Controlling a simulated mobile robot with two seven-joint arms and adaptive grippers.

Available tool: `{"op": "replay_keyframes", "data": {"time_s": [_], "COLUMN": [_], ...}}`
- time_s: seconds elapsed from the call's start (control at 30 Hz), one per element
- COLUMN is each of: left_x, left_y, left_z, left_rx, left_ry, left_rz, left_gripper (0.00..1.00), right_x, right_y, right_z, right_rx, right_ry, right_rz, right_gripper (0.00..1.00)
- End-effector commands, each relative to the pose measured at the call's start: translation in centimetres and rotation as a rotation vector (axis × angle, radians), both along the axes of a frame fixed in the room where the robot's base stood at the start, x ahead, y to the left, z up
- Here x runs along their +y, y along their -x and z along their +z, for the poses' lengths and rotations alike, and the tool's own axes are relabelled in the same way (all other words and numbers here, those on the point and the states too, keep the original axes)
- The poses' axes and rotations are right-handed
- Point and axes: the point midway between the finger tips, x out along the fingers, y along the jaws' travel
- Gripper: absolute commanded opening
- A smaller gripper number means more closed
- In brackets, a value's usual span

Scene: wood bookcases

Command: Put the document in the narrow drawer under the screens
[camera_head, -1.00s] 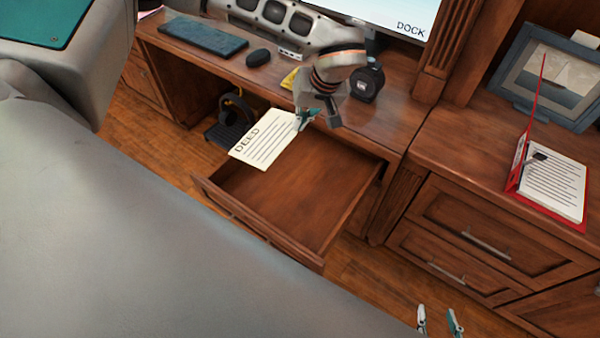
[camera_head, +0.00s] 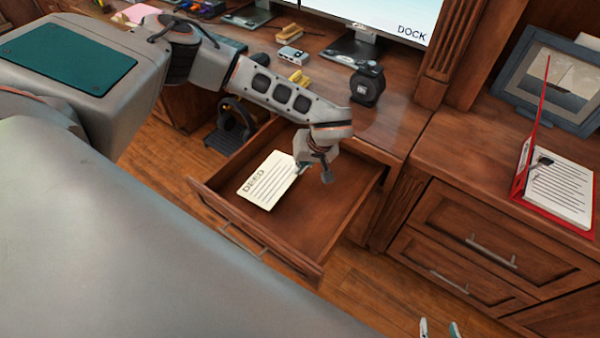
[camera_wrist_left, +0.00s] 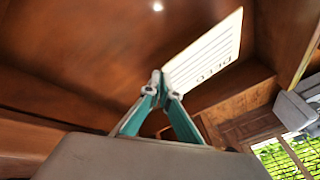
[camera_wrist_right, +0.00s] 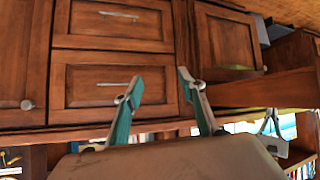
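The document, a cream sheet headed DEED (camera_head: 268,181), is within the outline of the open narrow drawer (camera_head: 305,215), towards its left side. I cannot tell whether it touches the drawer floor. My left gripper (camera_head: 301,169) reaches down over the drawer from the left, at the sheet's right edge. In the left wrist view its fingertips (camera_wrist_left: 160,78) are together on a corner of the document (camera_wrist_left: 205,62). The screen (camera_head: 385,12) stands on the desk above. My right gripper (camera_head: 439,329) is open and empty; its spread fingers show in the right wrist view (camera_wrist_right: 160,85).
The drawer's right part is empty.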

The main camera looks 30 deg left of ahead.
Motion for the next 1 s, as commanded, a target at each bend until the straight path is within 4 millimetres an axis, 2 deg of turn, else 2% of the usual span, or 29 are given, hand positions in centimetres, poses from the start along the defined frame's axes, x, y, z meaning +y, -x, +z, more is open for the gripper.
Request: {"op": "replay_keyframes", "data": {"time_s": [0.03,0.17,0.53,0.57,0.63,1.0], "left_x": [0.0,0.0,0.0,0.0,0.0,0.0], "left_y": [0.2,0.2,0.1,0.1,0.1,0.0], "left_z": [-1.2,-2.8,-3.0,-3.0,-3.0,-2.8], "left_rx": [0.005,0.005,0.002,0.002,0.002,0.001], "left_ry": [0.0,0.0,-0.001,0.0,0.0,0.0], "left_rz": [0.001,0.002,0.0,0.0,0.0,0.001], "left_gripper": [0.0,0.0,0.0,0.03,0.21,0.21], "right_x": [0.0,-0.1,-0.2,-0.2,-0.2,-0.2], "right_y": [0.1,0.0,-0.6,-0.6,-0.6,-0.3], "right_z": [-0.4,-0.5,0.2,0.2,0.2,-0.3], "right_rx": [0.002,-0.001,-0.016,-0.016,-0.015,-0.005], "right_ry": [0.001,0.005,0.005,0.005,0.005,0.007], "right_rz": [0.0,0.001,0.0,0.0,0.0,0.001], "right_gripper": [0.4,0.4,0.4,0.4,0.4,0.4]}}
